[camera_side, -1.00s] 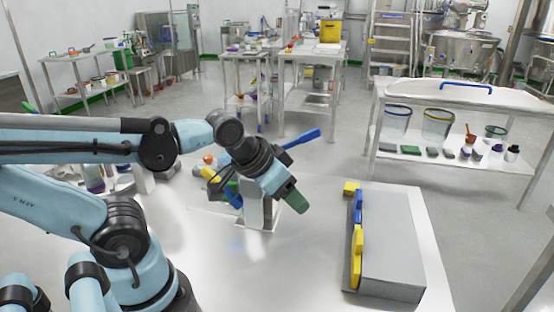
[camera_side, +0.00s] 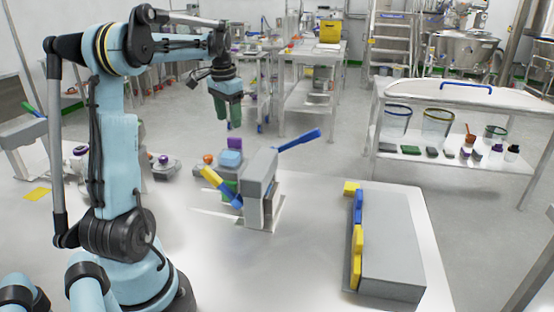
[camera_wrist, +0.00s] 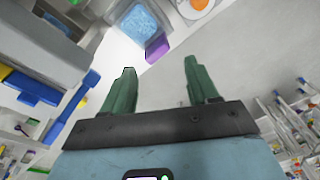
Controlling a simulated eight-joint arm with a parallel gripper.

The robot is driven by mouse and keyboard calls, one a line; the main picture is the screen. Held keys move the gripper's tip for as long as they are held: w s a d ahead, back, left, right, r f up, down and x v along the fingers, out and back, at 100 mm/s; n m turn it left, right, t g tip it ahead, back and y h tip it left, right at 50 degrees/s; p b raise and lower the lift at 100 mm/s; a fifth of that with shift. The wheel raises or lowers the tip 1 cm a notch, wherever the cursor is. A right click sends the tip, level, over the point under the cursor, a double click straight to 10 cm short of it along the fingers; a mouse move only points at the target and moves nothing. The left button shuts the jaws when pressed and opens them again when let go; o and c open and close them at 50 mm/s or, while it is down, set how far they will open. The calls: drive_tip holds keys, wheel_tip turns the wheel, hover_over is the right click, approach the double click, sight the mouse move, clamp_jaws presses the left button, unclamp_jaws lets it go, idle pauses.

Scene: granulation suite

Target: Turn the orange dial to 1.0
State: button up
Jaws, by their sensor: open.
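The orange dial (camera_wrist: 200,4) is at the top edge of the wrist view, on a pale round base, partly cut off by the frame. In the side view an orange knob (camera_side: 208,158) shows small at the back of the table; its setting cannot be read. My gripper (camera_side: 228,122) is raised above the back of the table, green fingers pointing down. In the wrist view its two fingers (camera_wrist: 158,70) are apart with nothing between them. The dial lies beyond the fingertips, toward the upper right.
A grey device with a blue lever (camera_side: 298,141) and yellow handle stands mid-table. A light blue block (camera_side: 230,143) is beside it. A purple piece (camera_wrist: 157,47) lies near the fingertips in the wrist picture. A long grey box (camera_side: 385,255) with yellow and blue parts occupies the right.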

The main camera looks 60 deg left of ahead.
drive_tip(key=g+h, duration=0.1)
hover_over(208, 156)
wheel_tip(208, 156, down, 2)
drive_tip(key=shift+n, duration=0.3)
wheel_tip(208, 156, down, 12)
drive_tip(key=shift+f, duration=0.15)
drive_tip(key=c, duration=1)
drive_tip(key=shift+c, duration=0.2)
